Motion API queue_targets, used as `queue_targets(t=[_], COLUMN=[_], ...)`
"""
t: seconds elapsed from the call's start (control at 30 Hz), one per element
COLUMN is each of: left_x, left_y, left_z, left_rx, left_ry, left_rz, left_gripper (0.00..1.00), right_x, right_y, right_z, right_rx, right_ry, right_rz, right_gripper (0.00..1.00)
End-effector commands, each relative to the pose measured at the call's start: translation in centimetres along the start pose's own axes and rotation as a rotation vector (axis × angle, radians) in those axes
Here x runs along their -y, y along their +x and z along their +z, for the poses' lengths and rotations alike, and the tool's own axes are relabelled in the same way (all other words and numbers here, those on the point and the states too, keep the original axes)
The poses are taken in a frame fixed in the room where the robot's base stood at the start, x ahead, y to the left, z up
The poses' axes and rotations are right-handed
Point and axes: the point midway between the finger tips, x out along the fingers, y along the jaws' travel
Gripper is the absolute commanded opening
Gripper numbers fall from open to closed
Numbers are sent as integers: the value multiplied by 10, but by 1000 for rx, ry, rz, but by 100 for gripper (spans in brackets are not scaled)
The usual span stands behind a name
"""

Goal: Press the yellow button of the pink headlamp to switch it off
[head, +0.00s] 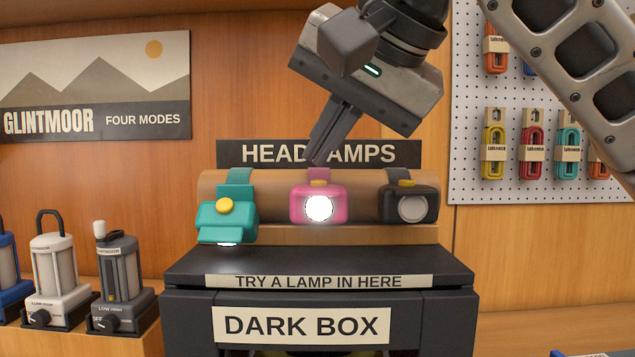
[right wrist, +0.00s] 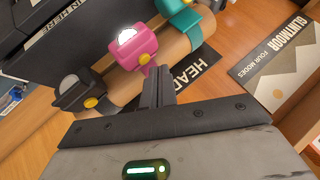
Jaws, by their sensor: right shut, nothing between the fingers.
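The pink headlamp (head: 299,206) sits in the middle of a horizontal tan roll, its round lens glowing white. It also shows lit in the right wrist view (right wrist: 118,54). My right gripper (head: 316,160) is shut and empty, fingers pointing down just above and behind the pink headlamp. In the right wrist view its fingertips (right wrist: 157,70) are close beside the button; I cannot tell whether they touch. My left gripper is not in view.
A teal headlamp (head: 226,222), tilted down and lit, is left of the pink one; a black headlamp (head: 411,207), unlit, is right. A HEADLAMPS sign (head: 390,154) stands behind. The dark box (head: 440,267) is in front. Lanterns (head: 121,290) stand at left.

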Motion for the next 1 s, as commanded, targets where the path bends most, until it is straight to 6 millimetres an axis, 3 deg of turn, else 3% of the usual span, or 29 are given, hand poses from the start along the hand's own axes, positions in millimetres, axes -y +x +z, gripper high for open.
queue_targets(t=[1.0], left_x=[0], left_y=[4], left_z=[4], left_rx=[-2], left_ry=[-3], left_rz=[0], left_gripper=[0], right_x=[-5], right_y=[6], right_z=[5], right_rx=[0], right_ry=[0], right_rz=[0], right_gripper=[0])
